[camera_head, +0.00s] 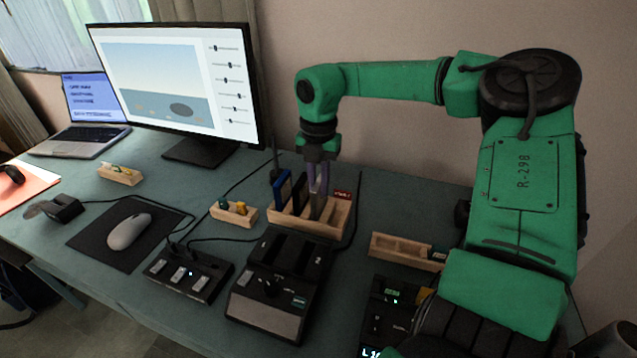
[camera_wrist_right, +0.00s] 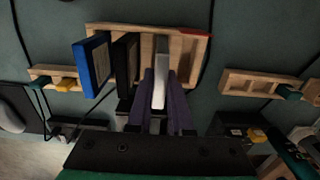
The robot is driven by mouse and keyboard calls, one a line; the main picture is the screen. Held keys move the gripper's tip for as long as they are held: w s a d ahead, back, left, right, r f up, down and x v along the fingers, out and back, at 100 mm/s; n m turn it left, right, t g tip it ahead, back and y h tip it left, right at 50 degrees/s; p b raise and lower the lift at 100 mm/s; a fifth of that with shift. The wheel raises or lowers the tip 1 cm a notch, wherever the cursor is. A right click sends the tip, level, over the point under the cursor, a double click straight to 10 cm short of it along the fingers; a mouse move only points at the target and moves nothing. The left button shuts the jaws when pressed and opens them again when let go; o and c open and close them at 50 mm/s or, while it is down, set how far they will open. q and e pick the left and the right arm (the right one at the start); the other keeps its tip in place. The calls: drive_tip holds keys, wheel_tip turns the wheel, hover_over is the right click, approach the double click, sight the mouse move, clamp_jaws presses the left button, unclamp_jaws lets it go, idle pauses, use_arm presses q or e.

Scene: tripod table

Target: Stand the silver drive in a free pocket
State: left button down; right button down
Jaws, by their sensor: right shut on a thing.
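The silver drive (camera_head: 316,208) is upright between the purple fingers of my right gripper (camera_head: 318,188), which is shut on it. In the right wrist view the silver drive (camera_wrist_right: 160,82) stands between the fingertips (camera_wrist_right: 160,73). It is at the wooden rack (camera_head: 295,224), right of a black drive (camera_head: 298,193) and a blue drive (camera_head: 281,190) that stand in the rack's left pockets. Its lower end overlaps the rack; I cannot tell how deep it sits in a pocket. The rack's right end, by a red label (camera_wrist_right: 194,32), looks empty. My left gripper is not in view.
A dock with dark slots (camera_head: 275,285) stands in front of the rack. Small wooden trays lie to the left (camera_head: 234,214) and right (camera_head: 405,250). A monitor (camera_head: 175,85), a mouse (camera_head: 128,231) and a switch box (camera_head: 188,273) are further left. Cables cross the table.

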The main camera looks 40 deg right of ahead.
drive_tip(key=shift+f+b, duration=0.3)
drive_tip(key=shift+f, duration=0.2)
drive_tip(key=c, duration=0.8)
unclamp_jaws()
drive_tip(key=shift+r, duration=0.1)
drive_tip(key=shift+o, duration=0.2)
wheel_tip(320, 180, up, 15)
drive_tip(key=p, duration=0.1)
drive_tip(key=shift+f, duration=0.2)
drive_tip(key=shift+f, duration=0.1)
